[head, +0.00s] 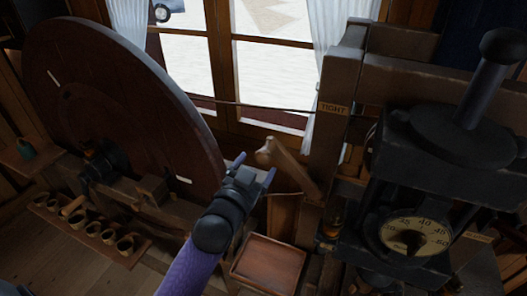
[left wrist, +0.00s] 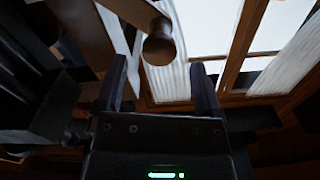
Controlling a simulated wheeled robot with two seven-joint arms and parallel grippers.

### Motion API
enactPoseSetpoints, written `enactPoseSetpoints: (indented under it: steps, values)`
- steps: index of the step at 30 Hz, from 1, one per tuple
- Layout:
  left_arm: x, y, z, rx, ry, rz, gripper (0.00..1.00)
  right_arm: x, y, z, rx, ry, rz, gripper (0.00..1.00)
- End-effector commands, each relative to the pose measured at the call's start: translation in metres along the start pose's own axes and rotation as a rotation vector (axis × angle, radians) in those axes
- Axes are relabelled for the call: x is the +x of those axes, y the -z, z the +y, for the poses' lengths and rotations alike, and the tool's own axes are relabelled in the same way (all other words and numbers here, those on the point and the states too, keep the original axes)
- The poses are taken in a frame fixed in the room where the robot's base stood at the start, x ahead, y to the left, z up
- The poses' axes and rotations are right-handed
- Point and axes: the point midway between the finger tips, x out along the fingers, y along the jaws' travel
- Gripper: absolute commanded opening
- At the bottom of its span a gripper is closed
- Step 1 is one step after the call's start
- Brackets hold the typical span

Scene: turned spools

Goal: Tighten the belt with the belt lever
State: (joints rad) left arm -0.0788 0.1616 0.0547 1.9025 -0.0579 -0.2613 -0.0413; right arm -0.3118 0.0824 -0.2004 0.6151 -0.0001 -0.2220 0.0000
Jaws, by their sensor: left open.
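The belt lever (head: 292,170) is a wooden arm on the dark machine frame, slanting up and left to a rounded knob (head: 265,154). A "TIGHT" label (head: 335,108) is on the post above it. The thin belt (head: 265,106) runs from the big dark wheel (head: 120,105) towards the post. My left gripper (head: 256,168) is open and empty, just below and left of the knob. In the left wrist view the knob (left wrist: 158,48) lies ahead, between the lines of the open fingers (left wrist: 159,70); I cannot tell whether it touches them.
A dial (head: 415,234) sits on the dark machine at right. A wooden tray (head: 268,264) lies below the lever. Several small cups stand on a shelf (head: 95,238) at lower left. A window with white curtains (head: 345,20) is behind.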

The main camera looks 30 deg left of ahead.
Motion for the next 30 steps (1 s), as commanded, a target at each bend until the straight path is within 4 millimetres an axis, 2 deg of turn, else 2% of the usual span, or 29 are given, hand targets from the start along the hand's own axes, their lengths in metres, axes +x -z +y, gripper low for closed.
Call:
enactPoseSetpoints:
  steps: [3, 6, 16, 27, 28, 30]
  values:
    - [0.021, 0.001, 0.000, 0.000, -0.001, 0.000, 0.86, -0.004, 0.002, 0.001, 0.000, -0.001, 0.003, 0.59]
    - [0.032, 0.000, 0.000, -0.001, -0.001, 0.000, 0.86, -0.004, 0.008, 0.002, 0.000, -0.003, 0.015, 0.59]
    - [0.037, -0.001, 0.001, 0.000, -0.001, -0.002, 0.84, -0.004, 0.011, 0.002, 0.000, -0.003, 0.020, 0.59]
    - [0.037, -0.001, 0.001, -0.001, -0.001, -0.002, 0.06, -0.004, 0.011, -0.001, 0.002, 0.002, 0.020, 0.59]
    - [0.037, -0.001, 0.001, -0.001, -0.001, -0.002, 0.00, -0.004, 0.011, -0.001, 0.002, 0.002, 0.020, 0.59]
    - [0.037, -0.001, 0.001, -0.001, -0.002, -0.002, 0.00, -0.004, 0.011, -0.001, 0.003, 0.002, 0.020, 0.59]
